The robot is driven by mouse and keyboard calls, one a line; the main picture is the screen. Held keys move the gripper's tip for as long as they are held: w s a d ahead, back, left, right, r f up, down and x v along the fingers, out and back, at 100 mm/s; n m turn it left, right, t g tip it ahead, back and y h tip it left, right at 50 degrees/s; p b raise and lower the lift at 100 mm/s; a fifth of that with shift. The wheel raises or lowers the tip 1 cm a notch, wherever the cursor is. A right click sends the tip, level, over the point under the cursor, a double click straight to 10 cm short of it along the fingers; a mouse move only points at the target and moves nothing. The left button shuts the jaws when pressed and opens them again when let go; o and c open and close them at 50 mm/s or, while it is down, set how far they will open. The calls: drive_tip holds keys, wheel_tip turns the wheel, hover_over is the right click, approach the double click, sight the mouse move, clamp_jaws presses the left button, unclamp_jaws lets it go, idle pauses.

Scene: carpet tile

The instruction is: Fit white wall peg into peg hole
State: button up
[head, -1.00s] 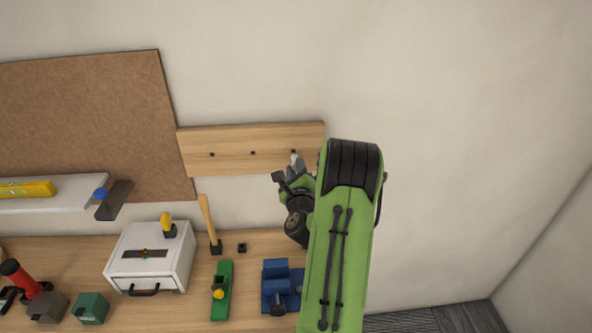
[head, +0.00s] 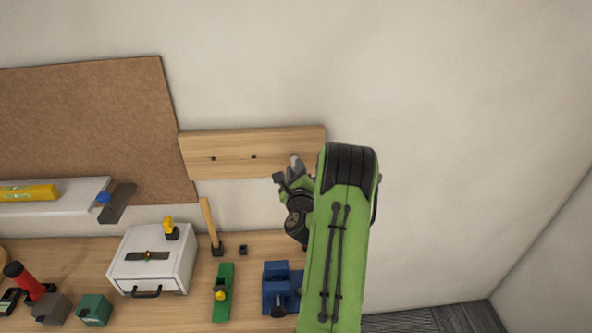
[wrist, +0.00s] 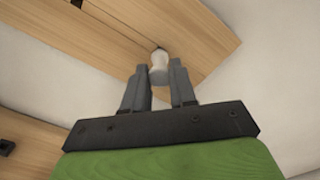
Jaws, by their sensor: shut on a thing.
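The white wall peg (wrist: 158,70) is held between the two grey fingers of my gripper (wrist: 160,82) in the wrist view. Its far end meets a dark spot on the wooden board (wrist: 195,45); I cannot tell whether it is inside the hole or only at its mouth. In the head view, the wooden board (head: 230,158) is fixed to the wall and shows a left peg hole (head: 213,159) and a middle peg hole (head: 254,157). My gripper (head: 293,168) covers the board's right part, hiding any hole there.
A corkboard (head: 90,125) and a shelf with a yellow level (head: 28,193) are at the left. Below, the bench holds a white drawer box (head: 150,262), a mallet (head: 208,225), a green plane (head: 222,295) and a blue vise (head: 278,285). The wall at the right is clear.

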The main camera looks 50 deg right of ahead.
drive_tip(key=shift+p+x, duration=0.8)
drive_tip(key=shift+p, duration=0.4)
drive_tip(key=o, duration=0.9)
